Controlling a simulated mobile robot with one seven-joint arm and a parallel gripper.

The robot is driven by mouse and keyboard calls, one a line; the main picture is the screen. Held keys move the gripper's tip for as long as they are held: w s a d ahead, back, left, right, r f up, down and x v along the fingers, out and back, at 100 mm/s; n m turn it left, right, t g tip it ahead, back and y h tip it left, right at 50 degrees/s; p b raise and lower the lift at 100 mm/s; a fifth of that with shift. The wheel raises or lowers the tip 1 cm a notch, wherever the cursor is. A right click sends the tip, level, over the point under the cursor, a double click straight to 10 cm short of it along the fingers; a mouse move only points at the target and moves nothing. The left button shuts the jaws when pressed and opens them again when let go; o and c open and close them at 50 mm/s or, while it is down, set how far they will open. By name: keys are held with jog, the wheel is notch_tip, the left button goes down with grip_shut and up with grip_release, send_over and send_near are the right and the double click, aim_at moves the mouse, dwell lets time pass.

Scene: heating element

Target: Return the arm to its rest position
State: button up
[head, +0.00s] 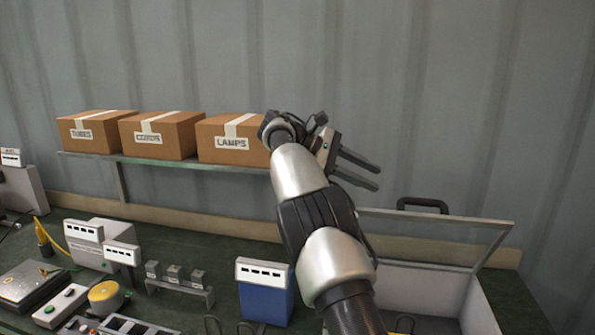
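My arm reaches up from the bottom of the head view, in front of the bench and the shelf's right end. My gripper (375,174) is at its upper end, to the right of the LAMPS box and in front of the wall. Its two dark fingers point right and slightly down. There is a gap between them and nothing shows in it. The gripper touches nothing that I can see.
Cardboard boxes, including the LAMPS box (233,139), stand on a shelf (200,163). A lidded case (440,250) stands open at right. A blue box (266,291) and several devices stand on the dark green bench (205,242). The wall area above the arm is clear.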

jog(key=s+r+m+t+y, duration=0.35)
jog(key=s+y, duration=0.45)
jog(key=s, duration=0.9)
jog(key=s+a+f+m+t+y, duration=0.1)
jog(key=s+a+f, duration=0.4)
jog(key=s, duration=0.5)
jog(key=s+a+f+m+t+y, duration=0.2)
jog(key=s+a+f+m, duration=0.3)
jog(key=s, duration=0.6)
jog(key=shift+f+m+y, duration=0.3)
jog(key=shift+m+y, duration=0.05)
jog(key=shift+y, duration=0.45)
